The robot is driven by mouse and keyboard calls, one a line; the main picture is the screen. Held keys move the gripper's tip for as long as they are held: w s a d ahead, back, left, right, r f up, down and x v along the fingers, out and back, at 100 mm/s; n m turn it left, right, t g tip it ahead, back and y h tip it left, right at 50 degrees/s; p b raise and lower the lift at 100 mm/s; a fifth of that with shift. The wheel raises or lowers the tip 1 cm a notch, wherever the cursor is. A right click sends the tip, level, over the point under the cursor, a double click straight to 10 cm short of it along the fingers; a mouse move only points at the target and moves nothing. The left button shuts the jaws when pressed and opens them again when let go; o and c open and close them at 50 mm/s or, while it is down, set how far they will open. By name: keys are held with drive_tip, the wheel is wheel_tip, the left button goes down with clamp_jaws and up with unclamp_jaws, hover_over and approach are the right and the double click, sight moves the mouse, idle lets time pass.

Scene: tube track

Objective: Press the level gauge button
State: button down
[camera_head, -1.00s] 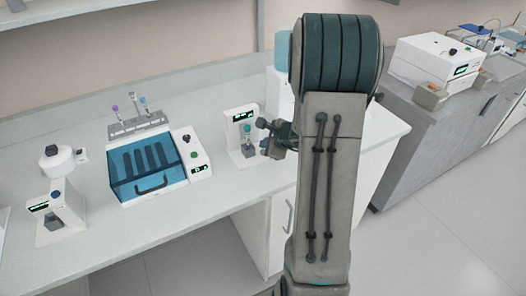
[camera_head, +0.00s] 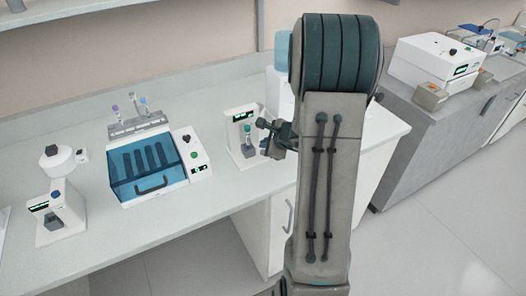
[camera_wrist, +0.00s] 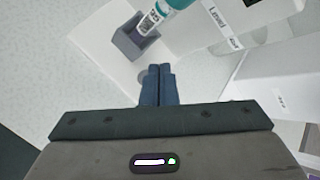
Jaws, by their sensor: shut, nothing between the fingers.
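The level gauge (camera_head: 236,155) is a white stand on the bench with a dark display showing green digits and a teal-capped tube (camera_head: 247,128) in a grey holder. In the wrist view its white panel (camera_wrist: 185,38) bears a "Level" label (camera_wrist: 217,14), and the tube (camera_wrist: 157,17) stands in the grey holder (camera_wrist: 127,40). My gripper (camera_wrist: 160,68) is shut and empty, pointing at the gauge's base beside the holder. A pale grey round spot, perhaps the button, is partly hidden by my fingertips; I cannot tell if they touch it. My gripper also shows in the head view (camera_head: 262,124).
A blue-lidded box (camera_head: 148,171) and a tube rack (camera_head: 138,123) stand left of the gauge. Another white device (camera_head: 68,212) with a blue-topped knob stands at far left. A white box (camera_wrist: 285,85) is close on the right in the wrist view. Bare bench lies in front.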

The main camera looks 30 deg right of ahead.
drive_tip(key=shift+f, duration=0.2)
drive_tip(key=shift+f+b, duration=0.3)
drive_tip(key=shift+b, duration=0.45)
drive_tip(key=shift+f+b, duration=0.4)
drive_tip(key=shift+b, duration=0.2)
idle(0.4)
idle(0.4)
drive_tip(key=shift+r+p, duration=0.6)
drive_tip(key=shift+r, duration=0.3)
drive_tip(key=shift+r, duration=0.1)
wheel_tip(320, 180, up, 5)
drive_tip(key=p, duration=0.3)
drive_tip(key=shift+p, duration=0.3)
